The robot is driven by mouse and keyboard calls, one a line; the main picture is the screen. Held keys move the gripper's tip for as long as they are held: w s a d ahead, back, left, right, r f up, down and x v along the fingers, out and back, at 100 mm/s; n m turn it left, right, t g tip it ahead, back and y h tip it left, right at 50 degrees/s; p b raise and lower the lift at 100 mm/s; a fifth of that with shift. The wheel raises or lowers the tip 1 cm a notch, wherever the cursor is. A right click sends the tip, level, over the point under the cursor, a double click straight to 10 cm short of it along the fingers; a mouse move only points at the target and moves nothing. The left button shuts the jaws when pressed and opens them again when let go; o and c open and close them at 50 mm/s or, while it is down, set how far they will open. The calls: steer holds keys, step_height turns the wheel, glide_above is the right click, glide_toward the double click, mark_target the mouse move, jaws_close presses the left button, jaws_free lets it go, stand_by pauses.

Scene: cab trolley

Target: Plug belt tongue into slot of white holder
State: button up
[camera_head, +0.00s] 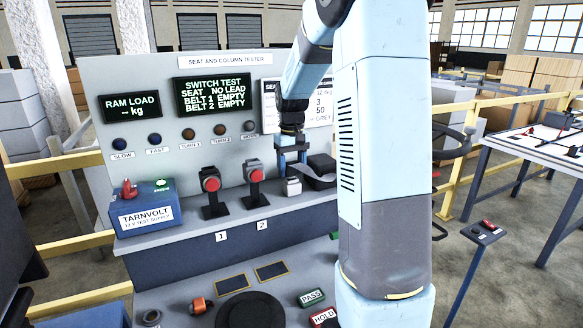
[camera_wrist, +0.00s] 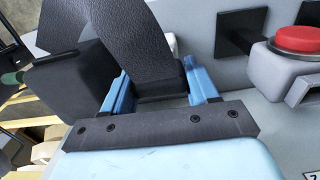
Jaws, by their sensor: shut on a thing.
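My gripper (camera_head: 291,160) points down over the right part of the tester's shelf. Its two blue fingers also show in the wrist view (camera_wrist: 157,72), shut on a dark part at the end of the black belt (camera_wrist: 125,35). I take this part for the belt tongue; its tip is hidden. The belt loops up and over to a dark box (camera_wrist: 68,85), also seen right of the gripper in the head view (camera_head: 322,178). A small white block (camera_head: 292,187), likely the white holder, stands just below the fingers. Its slot is not visible, and I cannot tell whether the tongue touches it.
A blue supply box (camera_head: 148,208) sits at the shelf's left end. The screen (camera_head: 213,94) reads belt 1 and belt 2 empty.

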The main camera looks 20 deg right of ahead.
steer(key=shift+f, duration=0.4)
steer(key=o, duration=1.6)
step_height(320, 180, up, 14)
steer(key=shift+f, duration=0.2)
steer(key=shift+o, duration=1.1)
steer(key=shift+r, duration=0.1)
step_height(320, 180, up, 9)
